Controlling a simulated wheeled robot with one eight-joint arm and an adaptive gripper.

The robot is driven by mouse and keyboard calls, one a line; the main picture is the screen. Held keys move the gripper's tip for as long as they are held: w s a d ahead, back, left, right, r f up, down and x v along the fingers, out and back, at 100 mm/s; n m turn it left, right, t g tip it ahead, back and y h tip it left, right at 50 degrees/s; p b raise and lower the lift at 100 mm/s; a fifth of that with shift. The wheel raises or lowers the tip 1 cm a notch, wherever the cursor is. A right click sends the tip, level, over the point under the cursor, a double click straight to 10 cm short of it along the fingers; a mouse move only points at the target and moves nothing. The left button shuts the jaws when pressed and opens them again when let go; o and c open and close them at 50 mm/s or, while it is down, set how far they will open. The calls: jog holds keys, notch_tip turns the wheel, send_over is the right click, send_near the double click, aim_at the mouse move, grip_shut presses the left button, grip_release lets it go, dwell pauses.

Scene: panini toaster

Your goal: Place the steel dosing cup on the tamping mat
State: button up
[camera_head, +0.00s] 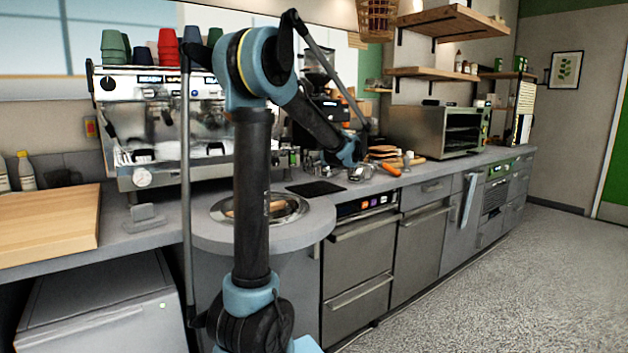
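The tamping mat looks to be the flat black mat (316,188) on the grey counter, right of the round basin. My arm reaches over the counter from the front. Its wrist ends to the right of the mat. My gripper (358,172) is small and partly hidden there, and I cannot tell whether its fingers are open or shut. Small shiny metal shapes show around it. I cannot tell which of them is the steel dosing cup, or whether one is held.
The espresso machine (160,125) with coloured cups on top stands behind my arm. A round basin (228,212) is sunk in the counter. A wooden board (48,228) lies at left. An orange-handled item (390,169) and a toaster oven (432,130) are at right.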

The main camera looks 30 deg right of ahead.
aim_at(319, 174)
jog(key=shift+a+f, duration=0.1)
jog(key=shift+f, duration=2.4)
jog(key=o, duration=1.2)
jog(key=v, duration=1.2)
jog(key=shift+s, duration=0.1)
